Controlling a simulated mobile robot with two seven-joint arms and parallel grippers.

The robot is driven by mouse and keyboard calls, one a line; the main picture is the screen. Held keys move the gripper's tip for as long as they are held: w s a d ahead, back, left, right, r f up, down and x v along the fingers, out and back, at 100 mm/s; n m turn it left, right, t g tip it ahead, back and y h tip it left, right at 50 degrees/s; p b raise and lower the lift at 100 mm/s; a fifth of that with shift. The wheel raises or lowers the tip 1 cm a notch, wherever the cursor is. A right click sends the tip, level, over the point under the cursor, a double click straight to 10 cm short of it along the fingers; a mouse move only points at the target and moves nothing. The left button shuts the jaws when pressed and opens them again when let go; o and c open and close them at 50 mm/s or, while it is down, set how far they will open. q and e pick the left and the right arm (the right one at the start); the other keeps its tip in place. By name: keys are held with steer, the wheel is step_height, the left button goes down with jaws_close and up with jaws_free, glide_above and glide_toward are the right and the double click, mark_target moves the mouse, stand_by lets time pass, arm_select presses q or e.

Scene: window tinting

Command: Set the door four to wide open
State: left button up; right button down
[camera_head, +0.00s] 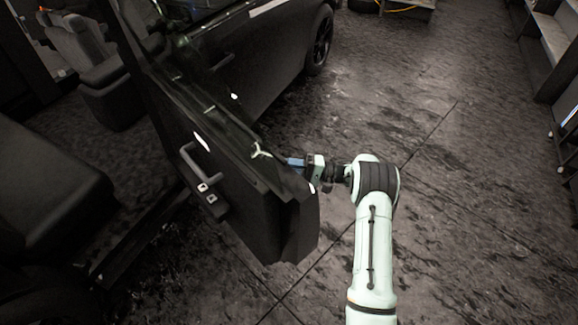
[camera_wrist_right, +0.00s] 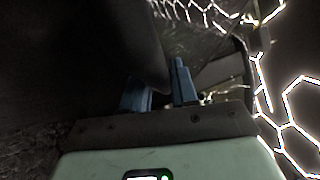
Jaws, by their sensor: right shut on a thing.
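The black car door (camera_head: 225,170) stands swung out from the car body, with its inner side, pull handle (camera_head: 201,161) and switches facing the seats. I cannot read the number of this door. My right gripper (camera_head: 294,162) reaches it from the right, on its outer side near the free edge. In the right wrist view the blue fingers (camera_wrist_right: 160,88) close around a dark part of the door (camera_wrist_right: 152,50). I cannot tell whether this part is the handle or the edge. My left gripper is in neither view.
The dark car body (camera_head: 262,85) and its front wheel (camera_head: 321,40) lie behind the door. Seats (camera_head: 45,185) show through the opening at left. The floor (camera_head: 450,200) right of the door is clear. Shelves (camera_head: 550,45) stand at the far right.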

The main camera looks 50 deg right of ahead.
steer(key=shift+d+r, duration=0.2)
steer(key=shift+d, duration=0.2)
steer(key=c, duration=1)
jaws_free()
steer(key=shift+d, duration=0.1)
steer(key=shift+f, duration=0.1)
steer(key=shift+s, duration=0.1)
steer(key=v, duration=1.3)
steer(key=shift+s, duration=0.15)
